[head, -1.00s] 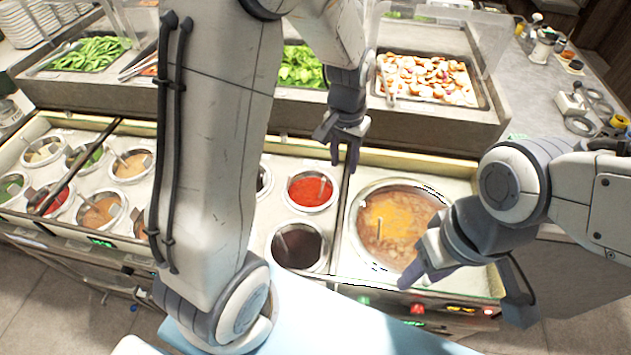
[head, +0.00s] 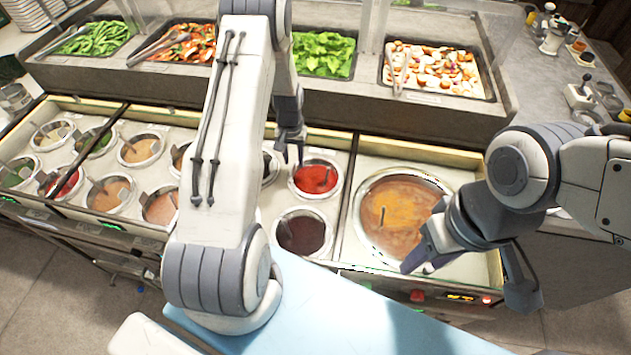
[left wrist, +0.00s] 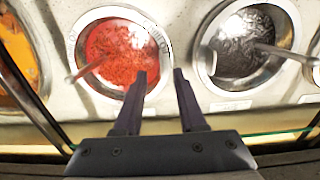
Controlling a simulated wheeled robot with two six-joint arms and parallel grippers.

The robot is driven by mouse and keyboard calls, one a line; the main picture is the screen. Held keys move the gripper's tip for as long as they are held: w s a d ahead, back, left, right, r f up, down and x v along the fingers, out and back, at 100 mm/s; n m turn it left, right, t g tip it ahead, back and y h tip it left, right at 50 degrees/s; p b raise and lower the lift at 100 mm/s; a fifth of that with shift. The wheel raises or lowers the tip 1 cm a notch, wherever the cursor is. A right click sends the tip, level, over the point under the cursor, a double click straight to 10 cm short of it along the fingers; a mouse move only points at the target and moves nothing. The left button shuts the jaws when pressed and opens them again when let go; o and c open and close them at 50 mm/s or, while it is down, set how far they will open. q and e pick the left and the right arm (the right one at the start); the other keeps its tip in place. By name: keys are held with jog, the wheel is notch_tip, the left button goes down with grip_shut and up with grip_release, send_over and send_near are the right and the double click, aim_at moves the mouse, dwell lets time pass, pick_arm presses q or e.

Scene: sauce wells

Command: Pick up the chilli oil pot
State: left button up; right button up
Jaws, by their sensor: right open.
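The chilli oil pot (head: 316,178) is a round steel well of bright red sauce with a ladle in it, set in the counter at the back, left of the large soup pot. In the left wrist view the red pot (left wrist: 112,55) lies just beyond my fingers, slightly left of centre. My left gripper (head: 293,158) points down beside the pot's left rim. It is open and empty, its two fingers apart near the rim; contact cannot be told. My right gripper (head: 420,265) is open over the front edge of the soup pot.
The large soup pot (head: 398,222) is to the right. A dark sauce pot (head: 301,232) sits in front of the red one, and another dark pot (left wrist: 248,48) beside it. Several more sauce wells lie left. A raised shelf with food trays (head: 430,108) stands behind.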

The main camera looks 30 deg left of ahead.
pick_arm(q)
notch_tip(320, 180, down, 4)
jog(key=shift+s+a+p, duration=0.1)
jog(key=shift+p, duration=0.55)
jog(key=shift+c, duration=0.3)
grip_shut()
jog(key=shift+r, duration=0.15)
dwell(0.5)
